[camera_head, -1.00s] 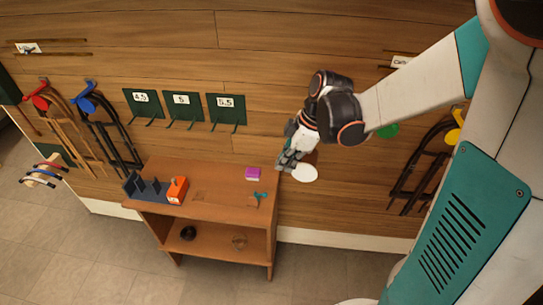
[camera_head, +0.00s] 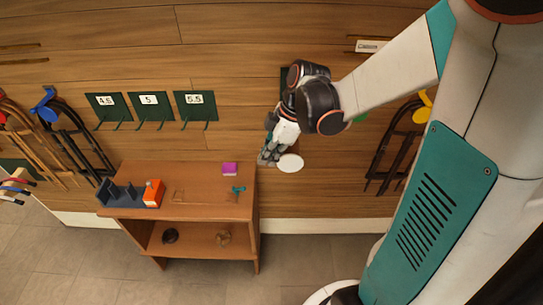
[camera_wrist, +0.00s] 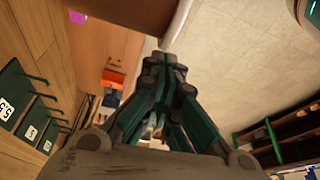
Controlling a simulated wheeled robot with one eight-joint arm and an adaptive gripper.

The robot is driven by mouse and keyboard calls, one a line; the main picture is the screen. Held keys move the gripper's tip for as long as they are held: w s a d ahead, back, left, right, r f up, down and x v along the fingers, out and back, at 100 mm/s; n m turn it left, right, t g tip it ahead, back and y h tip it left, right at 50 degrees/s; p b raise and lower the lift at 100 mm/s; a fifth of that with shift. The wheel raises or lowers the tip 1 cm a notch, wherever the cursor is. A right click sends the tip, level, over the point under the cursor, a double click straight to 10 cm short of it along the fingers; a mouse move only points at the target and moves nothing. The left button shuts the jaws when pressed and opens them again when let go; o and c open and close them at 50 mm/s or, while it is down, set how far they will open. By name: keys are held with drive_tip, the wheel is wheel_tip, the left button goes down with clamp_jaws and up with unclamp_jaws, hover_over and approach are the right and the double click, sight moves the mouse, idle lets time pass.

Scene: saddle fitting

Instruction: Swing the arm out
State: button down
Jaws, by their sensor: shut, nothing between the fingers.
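My gripper (camera_head: 267,158) hangs at the end of my arm, in front of the wooden wall and just right of the wooden table's upper right corner. Its fingers are together and hold nothing. In the wrist view my gripper (camera_wrist: 165,65) fills the middle, with its dark green fingers closed. A white disc (camera_head: 290,163) lies right beside the fingertips in the head view; I cannot tell whether they touch.
The wooden table (camera_head: 205,207) bears an orange box (camera_head: 153,193), a dark rack (camera_head: 118,194), a purple block (camera_head: 230,169) and a teal tool (camera_head: 238,189). Green numbered plates (camera_head: 149,107) with hooks hang on the wall. Bridles hang at both sides. Floor (camera_head: 100,262) is open in front.

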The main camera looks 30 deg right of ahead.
wheel_tip(320, 180, up, 10)
drive_tip(key=p, duration=0.2)
drive_tip(key=s+a+f+m+t+h+b, duration=0.3)
drive_tip(key=s+f+m+b, duration=0.8)
drive_tip(key=b, duration=0.4)
drive_tip(key=a+f+m+t, duration=0.1)
drive_tip(key=m+t, duration=0.1)
drive_tip(key=shift+s+m+t+h+b, duration=0.35)
drive_tip(key=shift+s+m+t+h, duration=0.05)
drive_tip(key=shift+d, duration=0.1)
idle(1.5)
